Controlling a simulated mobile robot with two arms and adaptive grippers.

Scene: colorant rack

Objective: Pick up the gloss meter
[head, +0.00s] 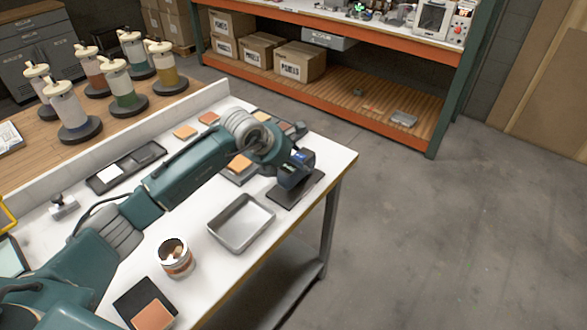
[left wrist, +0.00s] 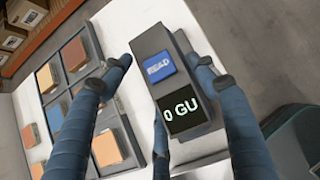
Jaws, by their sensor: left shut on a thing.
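The gloss meter (left wrist: 150,42) is a dark grey block with a blue READ button (left wrist: 159,67) and a black display showing "0 GU" (left wrist: 182,109). In the head view the gloss meter (head: 292,177) stands on or just above a dark pad (head: 312,190) near the table's right edge; any gap beneath is hard to see. My left gripper (left wrist: 163,70) has its blue fingers on both sides of the meter and is shut on it. In the head view the left gripper (head: 301,158) partly hides the meter's top. My right gripper is not in view.
A tray of colour samples (left wrist: 75,105) lies close beside the meter. An empty metal tray (head: 241,222), an open can (head: 175,257) and a dark tray (head: 126,165) share the white table (head: 215,285). Pump containers (head: 122,90) stand behind a low wall. Open floor lies right.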

